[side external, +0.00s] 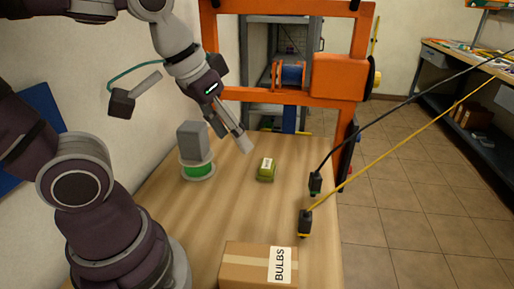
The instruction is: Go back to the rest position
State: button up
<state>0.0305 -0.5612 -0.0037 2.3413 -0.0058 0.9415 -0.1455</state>
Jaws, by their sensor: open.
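My gripper (244,146) hangs over the far part of the wooden table (175,235), pointing down and to the right. It is open, and nothing shows between its fingers. Its fingertips are a little left of a small green box with a white label (266,171). A grey block (193,141) stands on a round base with a green band (197,170), left of the gripper. Whether the fingertips are above the table or close to its surface is hard to tell from this view.
A cardboard box labelled BULBS (258,265) sits at the near edge. Two dark plugs, one on a black cable (315,184) and one on a yellow cable (305,222), are at the right. An orange frame (352,75) stands behind the table. The table's middle is clear.

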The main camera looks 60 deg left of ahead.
jog(key=shift+s+a+f+m+t, duration=0.2)
jog(key=shift+s+m, duration=0.15)
jog(key=shift+s, duration=0.15)
jog(key=shift+s+a+f+m+t, duration=0.1)
jog(key=shift+s+f+m+t, duration=0.1)
jog(key=shift+s+m, duration=0.2)
